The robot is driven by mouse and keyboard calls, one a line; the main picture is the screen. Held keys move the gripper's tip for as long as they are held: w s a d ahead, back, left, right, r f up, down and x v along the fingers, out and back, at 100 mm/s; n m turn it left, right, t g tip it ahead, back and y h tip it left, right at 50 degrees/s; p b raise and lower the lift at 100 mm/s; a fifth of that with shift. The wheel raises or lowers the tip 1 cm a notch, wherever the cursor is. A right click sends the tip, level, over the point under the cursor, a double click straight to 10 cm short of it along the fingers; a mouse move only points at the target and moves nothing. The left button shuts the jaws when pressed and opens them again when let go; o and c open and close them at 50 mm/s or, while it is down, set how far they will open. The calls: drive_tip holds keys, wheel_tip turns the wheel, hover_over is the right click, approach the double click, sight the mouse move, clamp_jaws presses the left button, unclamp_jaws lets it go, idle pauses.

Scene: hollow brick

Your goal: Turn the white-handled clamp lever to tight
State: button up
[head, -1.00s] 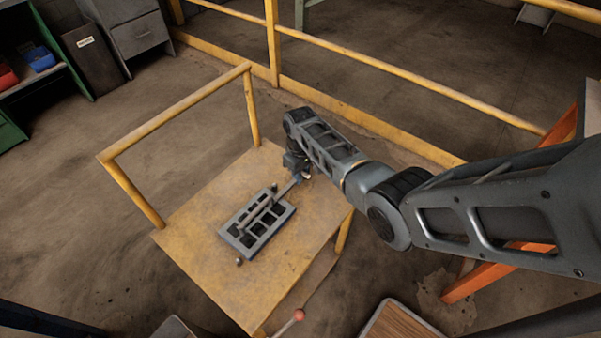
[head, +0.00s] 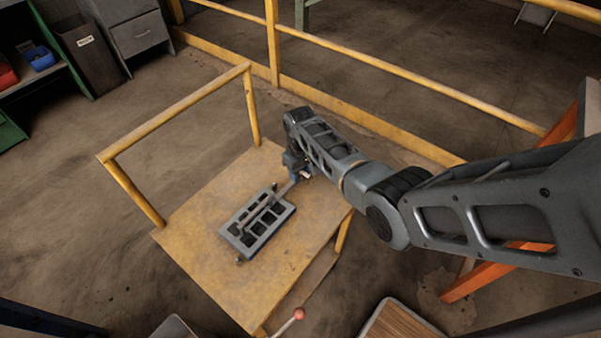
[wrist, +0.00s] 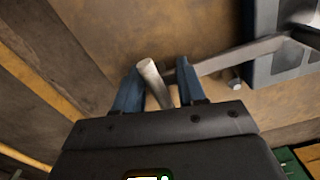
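The clamp's pale handle (wrist: 153,78) stands between the two blue fingers of my gripper (wrist: 157,75) in the wrist view. The fingers are apart, with gaps showing beside the handle, so the gripper looks open around it. A flat grey lever arm (wrist: 235,57) runs from near the handle to the right, toward the grey frame. In the head view, the grey slotted frame (head: 248,239) lies on the yellow table, and my gripper (head: 300,174) is at the lever's far-right end. My gripper and wrist mostly hide the handle there.
The yellow table (head: 205,270) has bare room left and in front of the frame. A yellow rail (head: 180,110) stands along its back-left edge. A small knob (head: 238,262) is by the frame's front corner. A red-tipped rod (head: 298,314) rises near the table's front.

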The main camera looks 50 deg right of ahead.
drive_tip(key=shift+r, duration=0.1)
wheel_tip(320, 180, up, 8)
drive_tip(key=shift+f+p, duration=0.15)
drive_tip(key=shift+p, duration=0.3)
idle(0.6)
